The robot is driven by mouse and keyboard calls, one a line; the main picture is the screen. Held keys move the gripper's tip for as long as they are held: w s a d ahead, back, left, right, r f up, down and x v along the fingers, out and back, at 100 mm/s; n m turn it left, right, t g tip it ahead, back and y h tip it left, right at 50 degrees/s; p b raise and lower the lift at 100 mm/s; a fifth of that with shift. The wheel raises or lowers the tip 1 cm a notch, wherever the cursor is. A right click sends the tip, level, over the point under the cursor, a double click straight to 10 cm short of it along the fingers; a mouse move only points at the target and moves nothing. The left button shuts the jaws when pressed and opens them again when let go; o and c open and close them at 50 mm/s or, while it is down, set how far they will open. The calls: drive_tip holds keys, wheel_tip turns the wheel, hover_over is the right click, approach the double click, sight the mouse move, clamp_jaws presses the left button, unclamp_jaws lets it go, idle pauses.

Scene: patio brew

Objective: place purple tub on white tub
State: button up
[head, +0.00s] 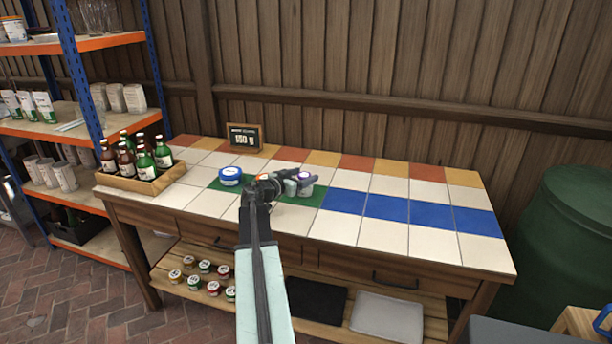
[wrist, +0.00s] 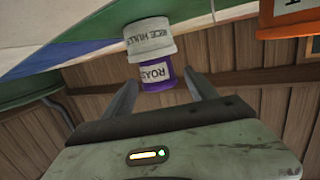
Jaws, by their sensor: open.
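The wrist view is turned over, with the table at its top. There the white tub (wrist: 150,40), lettered "RICE HULL", stands on the table. The purple tub (wrist: 157,74), with a white label starting "ROA", sits on top of it, seemingly touching and roughly centred. My gripper (wrist: 162,92) is open, with one finger on either side of the purple tub and gaps visible. In the head view my gripper (head: 293,183) is over the green tiles, partly hiding the tubs. A bit of the purple tub (head: 304,175) shows beyond the fingers.
A blue tub (head: 230,176) stands left of my gripper. A bottle crate (head: 145,180) is at the table's left end, and a sign reading "150 g" (head: 245,137) is at the back. The blue and white tiles (head: 400,210) to the right are clear.

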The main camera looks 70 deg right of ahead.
drive_tip(key=p+v, duration=0.1)
drive_tip(key=v, duration=1)
drive_tip(key=shift+a, duration=0.1)
